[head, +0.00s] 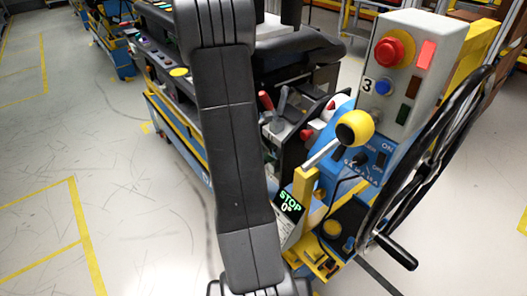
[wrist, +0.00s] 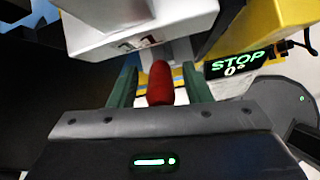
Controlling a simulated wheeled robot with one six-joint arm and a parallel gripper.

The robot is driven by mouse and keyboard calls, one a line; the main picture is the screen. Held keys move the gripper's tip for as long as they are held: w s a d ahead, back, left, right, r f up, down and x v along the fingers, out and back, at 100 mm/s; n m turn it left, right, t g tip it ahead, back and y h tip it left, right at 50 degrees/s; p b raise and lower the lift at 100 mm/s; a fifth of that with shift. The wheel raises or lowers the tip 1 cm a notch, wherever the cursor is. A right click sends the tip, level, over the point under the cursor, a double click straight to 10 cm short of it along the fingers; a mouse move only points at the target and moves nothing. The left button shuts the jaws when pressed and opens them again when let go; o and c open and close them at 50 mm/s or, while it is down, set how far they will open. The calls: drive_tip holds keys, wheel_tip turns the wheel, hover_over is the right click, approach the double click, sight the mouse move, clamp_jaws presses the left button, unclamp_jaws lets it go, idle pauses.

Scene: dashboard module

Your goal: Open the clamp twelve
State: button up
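In the wrist view a red handle (wrist: 160,84) points toward me from beneath a light grey housing (wrist: 140,30). The housing carries a dark number that looks like 11 or 12; I cannot read it surely. My gripper (wrist: 160,92) is open, with one green finger on each side of the handle and a visible gap on both sides. Whether this handle belongs to clamp twelve I cannot tell. In the head view my arm runs down to the bottom edge, and my gripper and this handle are not visible there.
A display reading STOP 0° (wrist: 235,66) is close to the right finger; it also shows in the head view (head: 288,207). A yellow-knobbed lever (head: 354,128), a grey button box (head: 408,65) and a black handwheel (head: 430,165) stand to the right. Floor at left is clear.

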drive_tip(key=p+v, duration=0.1)
drive_tip(key=v, duration=1.2)
drive_tip(key=shift+a+r+p, duration=0.2)
drive_tip(key=shift+r+p, duration=0.1)
drive_tip(key=shift+r, duration=0.05)
drive_tip(key=shift+s, duration=0.1)
drive_tip(key=shift+c, duration=0.4)
